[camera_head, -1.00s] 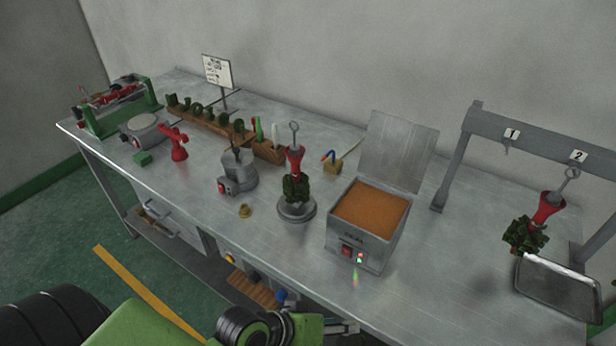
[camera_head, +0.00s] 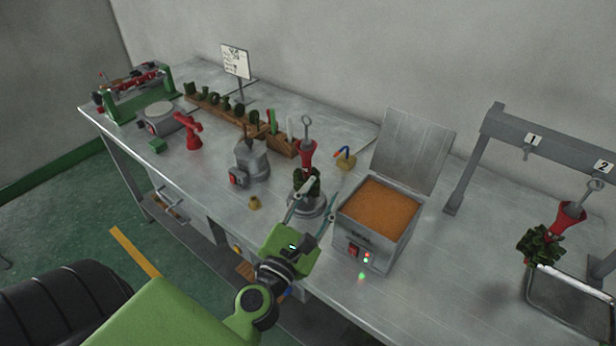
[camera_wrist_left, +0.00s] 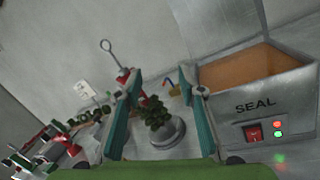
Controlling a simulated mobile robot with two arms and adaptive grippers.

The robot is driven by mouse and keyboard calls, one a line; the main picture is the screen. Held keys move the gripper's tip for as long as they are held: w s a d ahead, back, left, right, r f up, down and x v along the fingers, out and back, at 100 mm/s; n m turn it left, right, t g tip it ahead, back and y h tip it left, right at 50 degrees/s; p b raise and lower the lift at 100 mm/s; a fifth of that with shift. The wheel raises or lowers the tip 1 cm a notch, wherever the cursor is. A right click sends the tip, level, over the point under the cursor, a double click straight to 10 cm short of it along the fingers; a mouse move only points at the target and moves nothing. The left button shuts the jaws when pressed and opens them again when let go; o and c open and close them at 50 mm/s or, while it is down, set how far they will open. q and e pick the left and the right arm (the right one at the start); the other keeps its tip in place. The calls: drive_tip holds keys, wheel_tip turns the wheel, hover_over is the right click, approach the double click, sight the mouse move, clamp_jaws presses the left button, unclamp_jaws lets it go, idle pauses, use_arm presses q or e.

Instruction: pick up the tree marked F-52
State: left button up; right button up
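A wax tree with a red cup, a ring hook on top and dark green pieces below (camera_head: 308,155) stands upright on a round metal base (camera_head: 305,206) mid-table. A second, similar tree (camera_head: 567,219) hangs at the right from the rack's hook 2. I can read no F-52 mark on either. My left gripper (camera_head: 318,203) is open in front of the standing tree. In the left wrist view, the gripper's teal fingers (camera_wrist_left: 161,73) are spread, with the tree's green part (camera_wrist_left: 154,113) showing between them and the left finger covering part of the red cup. My right gripper is out of view.
The SEAL box (camera_head: 376,230), with orange contents and a raised lid, stands close right of the round base. A grey pot (camera_head: 250,163) and a small brass piece (camera_head: 254,203) are to the left. A tray (camera_head: 570,300) lies below the rack (camera_head: 545,140).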

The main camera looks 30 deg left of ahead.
sight(306, 163)
use_arm(q)
drive_tip(key=a+f+n+g+y, duration=0.3)
drive_tip(key=a+f+n+y, duration=0.1)
drive_tip(key=a+n, duration=0.35)
drive_tip(key=shift+n+y, duration=0.3)
drive_tip(key=shift+n, duration=0.05)
drive_tip(key=p+x, duration=0.2)
drive_tip(key=x, duration=0.5)
drive_tip(key=shift+w+d+r, duration=0.15)
drive_tip(key=shift+d, duration=0.05)
drive_tip(key=x, duration=0.1)
drive_tip(key=p+x, duration=0.1)
drive_tip(key=x, duration=0.3)
drive_tip(key=shift+w+d+r, duration=0.25)
drive_tip(key=shift+w+d, duration=0.05)
drive_tip(key=shift+d, duration=0.1)
drive_tip(key=shift+w+a, duration=0.15)
drive_tip(key=shift+w, duration=0.05)
drive_tip(key=shift+s, duration=0.1)
drive_tip(key=c, duration=0.3)
clamp_jaws()
